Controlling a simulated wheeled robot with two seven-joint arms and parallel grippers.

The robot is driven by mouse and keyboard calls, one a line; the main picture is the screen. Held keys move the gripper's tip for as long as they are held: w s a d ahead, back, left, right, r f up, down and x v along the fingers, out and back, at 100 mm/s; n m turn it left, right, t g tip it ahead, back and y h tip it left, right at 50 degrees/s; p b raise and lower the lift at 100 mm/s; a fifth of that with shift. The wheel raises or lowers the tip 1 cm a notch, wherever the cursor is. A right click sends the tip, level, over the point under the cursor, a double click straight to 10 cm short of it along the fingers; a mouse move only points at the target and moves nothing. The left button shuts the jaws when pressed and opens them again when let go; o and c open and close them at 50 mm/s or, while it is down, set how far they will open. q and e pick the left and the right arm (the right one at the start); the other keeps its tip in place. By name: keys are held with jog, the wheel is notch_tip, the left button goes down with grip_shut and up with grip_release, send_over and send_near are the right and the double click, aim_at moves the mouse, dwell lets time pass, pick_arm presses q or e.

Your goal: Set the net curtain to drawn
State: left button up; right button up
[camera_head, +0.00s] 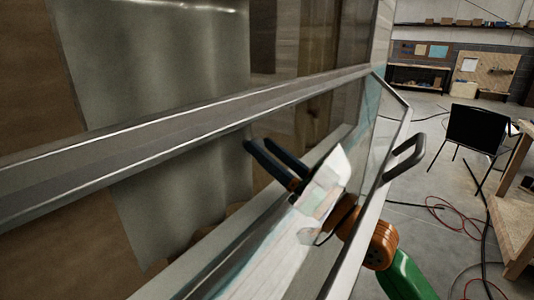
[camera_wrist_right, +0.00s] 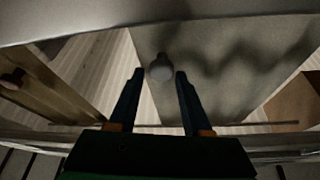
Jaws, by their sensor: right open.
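The net curtain (camera_head: 155,65) is a grey-green cloth hanging behind the window frame in the head view. It spans part of the opening, with brown showing to its left and wood to its right. My left gripper is out of view.
A metal window frame (camera_head: 180,130) crosses the head view, above and left of my right arm. A glazed pane with a grey handle (camera_head: 407,158) is close to that arm.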

jog(key=shift+o, duration=0.9)
jog(key=shift+w+f, duration=0.25)
jog(key=shift+d, duration=0.1)
jog(key=b+v, duration=0.3)
jog(key=v, duration=0.4)
jog(key=shift+b, duration=0.35)
